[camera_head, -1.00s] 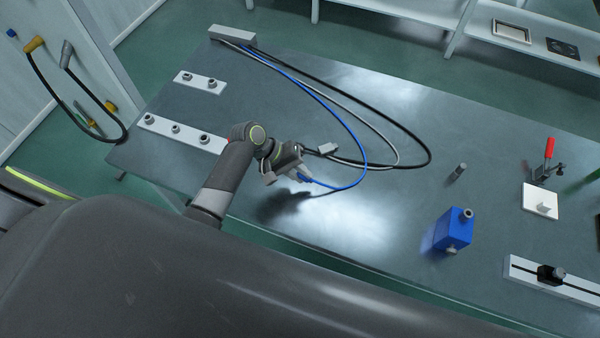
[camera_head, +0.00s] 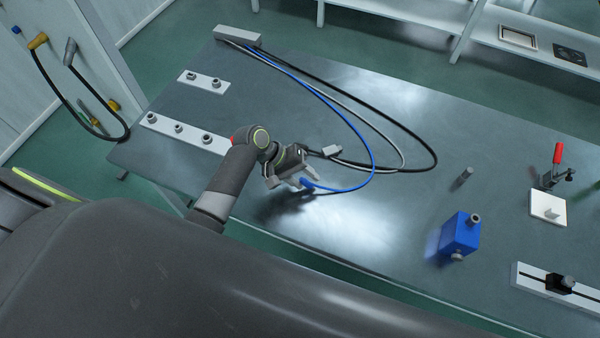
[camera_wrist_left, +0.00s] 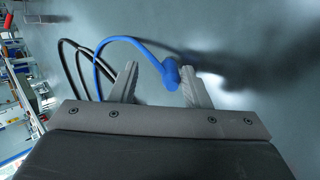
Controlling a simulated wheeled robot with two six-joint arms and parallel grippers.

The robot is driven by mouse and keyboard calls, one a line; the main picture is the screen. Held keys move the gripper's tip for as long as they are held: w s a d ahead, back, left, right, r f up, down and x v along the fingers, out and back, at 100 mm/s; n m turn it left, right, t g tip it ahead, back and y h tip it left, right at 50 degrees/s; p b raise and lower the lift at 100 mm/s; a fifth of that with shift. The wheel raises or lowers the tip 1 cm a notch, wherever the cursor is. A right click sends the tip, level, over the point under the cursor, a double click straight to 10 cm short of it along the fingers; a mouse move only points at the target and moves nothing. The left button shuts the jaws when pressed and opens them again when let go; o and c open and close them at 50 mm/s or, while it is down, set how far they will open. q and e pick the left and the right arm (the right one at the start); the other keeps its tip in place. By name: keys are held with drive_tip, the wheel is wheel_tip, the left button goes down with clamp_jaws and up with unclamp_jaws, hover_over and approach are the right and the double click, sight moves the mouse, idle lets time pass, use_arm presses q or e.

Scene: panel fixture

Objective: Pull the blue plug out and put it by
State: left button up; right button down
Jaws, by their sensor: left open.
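The blue plug (camera_wrist_left: 171,75) is at the end of a blue cable (camera_wrist_left: 105,52). In the left wrist view it lies between my open fingers, close to the right-hand finger; whether it touches that finger I cannot tell. My left gripper (camera_wrist_left: 158,76) is open. In the head view my left gripper (camera_head: 300,179) is low over the front part of the table, with the blue plug (camera_head: 306,184) at its fingertips. The plug is clear of any socket. Whether it rests on the table is unclear. My right gripper is not in view.
The table (camera_head: 330,225) also holds two white socket strips (camera_head: 185,134) (camera_head: 203,82) at left, black and grey cables, a grey connector (camera_head: 332,151), a blue box (camera_head: 460,236), a red-handled clamp (camera_head: 557,155) and a rail (camera_head: 560,282). The table's middle is mostly bare.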

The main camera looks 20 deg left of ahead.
use_arm(q)
drive_tip(key=b+v, duration=0.1)
drive_tip(key=v, duration=1.6)
drive_tip(key=shift+a+r, duration=0.15)
drive_tip(key=shift+a, duration=0.05)
